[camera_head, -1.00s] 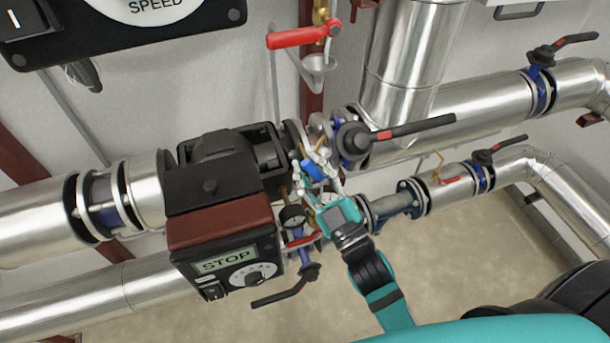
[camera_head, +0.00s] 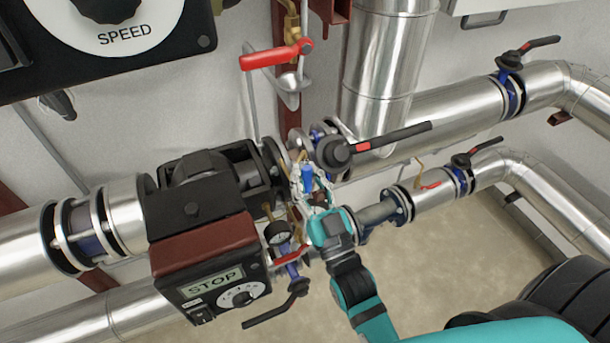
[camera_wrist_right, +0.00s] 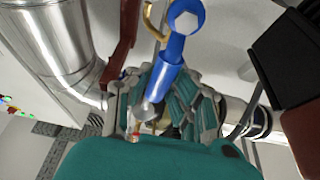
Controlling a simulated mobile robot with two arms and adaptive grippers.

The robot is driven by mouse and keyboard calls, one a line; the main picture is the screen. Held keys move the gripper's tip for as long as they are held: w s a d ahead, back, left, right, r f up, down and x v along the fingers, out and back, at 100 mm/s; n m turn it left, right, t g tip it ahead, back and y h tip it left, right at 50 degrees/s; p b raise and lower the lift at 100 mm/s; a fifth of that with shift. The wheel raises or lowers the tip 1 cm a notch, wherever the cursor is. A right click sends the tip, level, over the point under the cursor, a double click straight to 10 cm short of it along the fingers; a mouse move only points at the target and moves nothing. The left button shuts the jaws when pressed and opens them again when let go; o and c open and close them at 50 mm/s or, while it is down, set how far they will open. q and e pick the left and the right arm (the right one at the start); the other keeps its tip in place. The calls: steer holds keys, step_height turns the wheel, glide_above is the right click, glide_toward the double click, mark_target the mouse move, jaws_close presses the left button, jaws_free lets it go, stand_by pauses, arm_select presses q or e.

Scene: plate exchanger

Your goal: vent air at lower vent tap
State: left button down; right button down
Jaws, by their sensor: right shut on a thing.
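My right gripper (camera_head: 308,175) is in front of the pipe joint just right of the pump. It is shut on a blue piece (camera_head: 307,176), which in the right wrist view is a blue stem (camera_wrist_right: 172,70) with a grey hexagonal end pointing up and a round metal end among the fingers. A small tap with a red lever (camera_head: 430,186) and a curved brass tube (camera_head: 418,172) sits on the lower pipe, right of the gripper and apart from it. Another red lever (camera_head: 277,55) is higher up, above a metal funnel. My left gripper is not in view.
The pump (camera_head: 205,230) with its STOP display is left of the gripper. A pressure gauge (camera_head: 278,234) and a red handle (camera_head: 290,256) are just below. A black-handled valve (camera_head: 335,151) is close above.

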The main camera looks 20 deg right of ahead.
steer(key=shift+f, duration=0.2)
steer(key=c, duration=1.2)
jaws_free()
steer(key=shift+d+r, duration=0.1)
steer(key=shift+s, duration=0.1)
steer(key=v, duration=1.2)
